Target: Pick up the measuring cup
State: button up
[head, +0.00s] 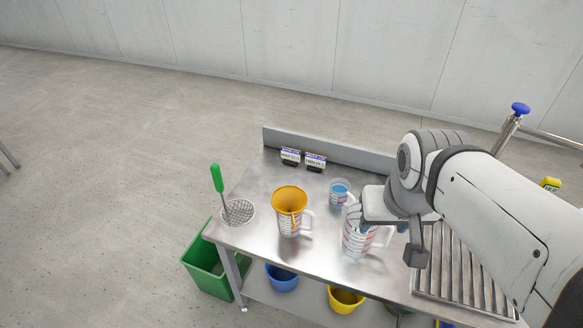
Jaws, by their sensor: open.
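Three clear measuring vessels with red markings stand on the steel table. A small measuring cup (340,192) with blue liquid is at the back. A larger measuring jug (356,241) stands in front of it, partly hidden by my gripper. Another jug (288,228) at the left has an orange funnel (289,199) in its top. My gripper (391,238) is open, over and beside the right-hand jug, near its handle. A dark finger shows to the right of the handle. I cannot tell whether it touches the jug.
A strainer (238,212) with a green handle lies at the table's left edge. Two small labelled items (290,156) stand by the back ledge. A ribbed drain area (457,275) is at right. Green (207,269), blue (281,280) and yellow (345,299) containers are lower down.

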aim_at(340, 188)
jog(key=z, duration=0.95)
jog(key=k, duration=1.4)
jog(key=u, duration=0.75)
jog(key=i, duration=1)
jog(key=u, duration=0.05)
